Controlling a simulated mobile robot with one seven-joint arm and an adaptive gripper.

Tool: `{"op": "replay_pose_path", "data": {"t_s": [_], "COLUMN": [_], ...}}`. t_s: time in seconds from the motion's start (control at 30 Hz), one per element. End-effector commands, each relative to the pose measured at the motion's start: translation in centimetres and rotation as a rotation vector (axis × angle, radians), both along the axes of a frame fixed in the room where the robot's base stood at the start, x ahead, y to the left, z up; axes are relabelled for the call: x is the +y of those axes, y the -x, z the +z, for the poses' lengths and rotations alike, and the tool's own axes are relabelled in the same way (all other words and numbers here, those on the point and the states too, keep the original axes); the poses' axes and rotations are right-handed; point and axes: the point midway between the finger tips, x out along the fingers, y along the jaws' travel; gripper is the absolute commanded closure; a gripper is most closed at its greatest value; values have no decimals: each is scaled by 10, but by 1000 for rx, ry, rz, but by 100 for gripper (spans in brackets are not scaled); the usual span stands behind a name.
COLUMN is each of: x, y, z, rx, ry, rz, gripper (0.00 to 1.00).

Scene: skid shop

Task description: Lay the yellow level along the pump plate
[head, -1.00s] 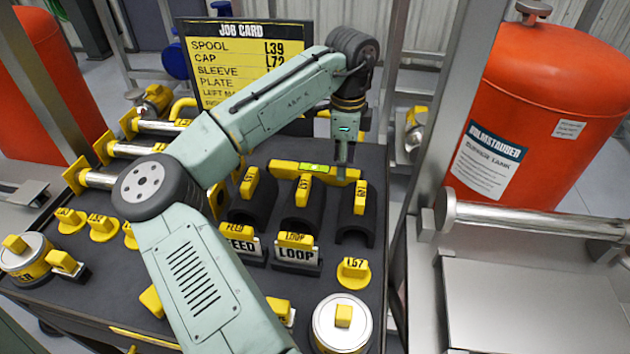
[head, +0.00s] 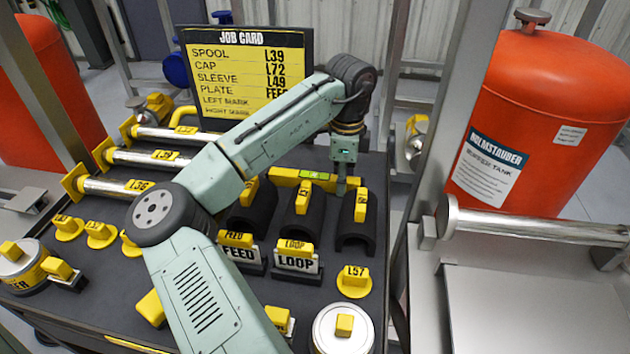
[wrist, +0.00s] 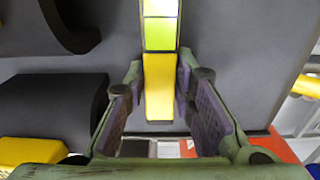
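The yellow level (head: 285,174), a yellow bar with a green vial, lies at the back of the dark bench top behind the black sleeves. In the wrist view the level (wrist: 160,88) runs up the middle, with its yellow end toward me. My gripper (head: 342,188) points down at the level's right part. In the wrist view my gripper (wrist: 160,72) has its fingers apart, one on each side of the level, with narrow gaps visible near its end. I cannot tell for sure which surface is the pump plate; a bare grey metal surface (head: 545,305) is at right.
Black sleeves (head: 356,228) with yellow handles stand just in front of the level. FEED (head: 240,254) and LOOP (head: 296,264) plates stand nearer. Metal spools (head: 150,157) lie at left, and the job card (head: 300,60) stands behind. A post and a pipe (head: 540,226) are at right.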

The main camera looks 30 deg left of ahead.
Motion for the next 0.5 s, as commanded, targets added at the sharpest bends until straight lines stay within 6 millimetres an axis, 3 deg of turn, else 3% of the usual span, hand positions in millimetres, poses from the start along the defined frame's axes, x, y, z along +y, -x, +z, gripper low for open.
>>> {"op": "replay_pose_path", "data": {"t_s": [0.3,0.5], "x": [0,0], "y": [0,0], "z": [0,3], "rx": [0,-1], "ry": [0,0], "rz": [0,0], "gripper": [100,100]}}
